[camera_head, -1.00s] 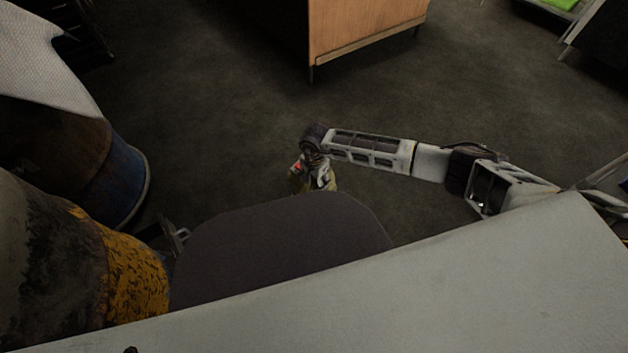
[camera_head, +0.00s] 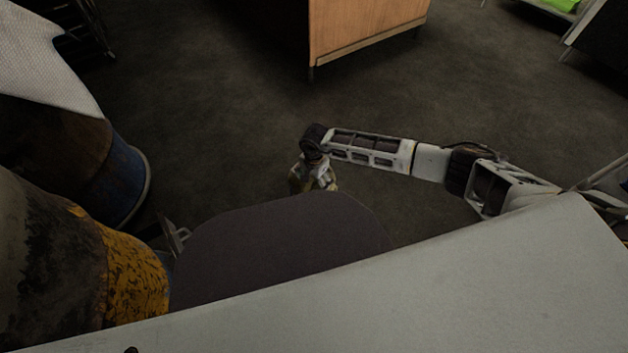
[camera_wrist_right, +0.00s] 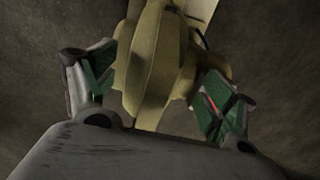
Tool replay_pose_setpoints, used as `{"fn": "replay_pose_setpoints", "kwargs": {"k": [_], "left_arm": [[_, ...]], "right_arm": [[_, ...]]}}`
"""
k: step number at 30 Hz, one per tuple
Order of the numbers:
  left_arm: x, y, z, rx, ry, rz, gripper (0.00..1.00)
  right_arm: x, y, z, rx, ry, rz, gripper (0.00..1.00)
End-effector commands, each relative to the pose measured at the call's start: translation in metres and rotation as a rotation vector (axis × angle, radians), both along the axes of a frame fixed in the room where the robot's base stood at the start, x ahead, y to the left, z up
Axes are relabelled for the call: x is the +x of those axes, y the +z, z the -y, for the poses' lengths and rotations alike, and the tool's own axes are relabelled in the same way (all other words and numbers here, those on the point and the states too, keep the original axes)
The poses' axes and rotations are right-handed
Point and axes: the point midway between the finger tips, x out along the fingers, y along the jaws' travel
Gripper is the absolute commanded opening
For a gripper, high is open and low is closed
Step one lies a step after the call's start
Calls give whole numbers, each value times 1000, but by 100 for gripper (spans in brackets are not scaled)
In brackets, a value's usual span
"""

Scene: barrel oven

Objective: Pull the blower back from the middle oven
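My right gripper (camera_head: 311,178) hangs low over the floor at the end of my right arm, right of the barrels. A pale yellow thing, likely the blower (camera_wrist_right: 155,60), sits between the fingers of my right gripper (camera_wrist_right: 155,95) in the wrist view. The green-padded fingers stand apart on either side of it; whether both press on it is unclear. In the head view the gripper and wrist hide most of it. Barrel ovens stand at the left: a worn yellow one (camera_head: 130,275) in front and a blue-rimmed one (camera_head: 125,185) behind. I cannot tell which is the middle oven. My left gripper is not identifiable.
A wooden cabinet (camera_head: 365,30) stands at the back centre. A pale textured sheet (camera_head: 40,60) is above the blue-rimmed barrel. A small metal bracket (camera_head: 176,236) juts beside the yellow barrel. The dark floor (camera_head: 220,110) between barrels and cabinet is clear.

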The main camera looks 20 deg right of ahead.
Motion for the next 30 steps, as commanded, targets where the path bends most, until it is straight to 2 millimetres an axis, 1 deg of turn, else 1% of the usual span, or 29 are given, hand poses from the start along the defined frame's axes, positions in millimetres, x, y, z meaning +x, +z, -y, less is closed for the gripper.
{"fn": "replay_pose_setpoints", "kwargs": {"k": [5,6,8,14,20,30], "left_arm": [[-1,-1,0,-2,1,-3,0],[0,0,0,1,-1,0,0],[4,1,0,4,-5,8,0],[3,1,-1,4,-4,7,0],[3,1,-1,4,-5,7,0],[3,1,-1,4,-4,6,0]], "right_arm": [[-2,-2,1,-3,-1,-4,86],[-8,-9,4,-11,-1,-18,86],[-8,-9,4,-11,-1,-17,86],[-5,0,3,-7,0,-11,86],[-4,19,3,-6,-1,-8,86],[-3,69,3,-4,0,-4,86]]}}
